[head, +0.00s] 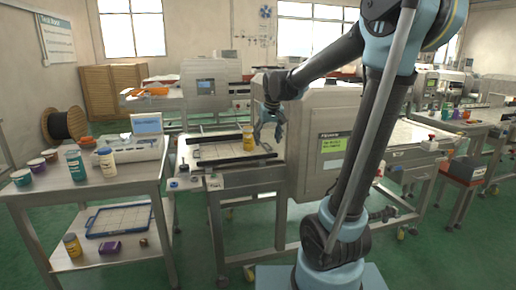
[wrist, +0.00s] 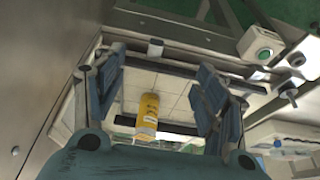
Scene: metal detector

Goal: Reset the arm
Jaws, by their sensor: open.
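My gripper (head: 270,130) is at the infeed of the metal detector, above the conveyor table and left of the detector housing (head: 322,140). Its two fingers are spread apart and empty in the wrist view (wrist: 160,95). A yellow bottle (head: 248,138) with a white end stands on the light gridded surface, just left of and below the gripper in the head view. The bottle also shows between the open fingers in the wrist view (wrist: 147,116), apart from them.
A steel cart (head: 110,185) at left carries cups, a teal bottle (head: 75,165), a white bottle (head: 106,162) and a device with a screen (head: 146,124). Its lower shelf holds a blue-rimmed tray (head: 120,218). Another detector line stands behind. Green floor is open between cart and machine.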

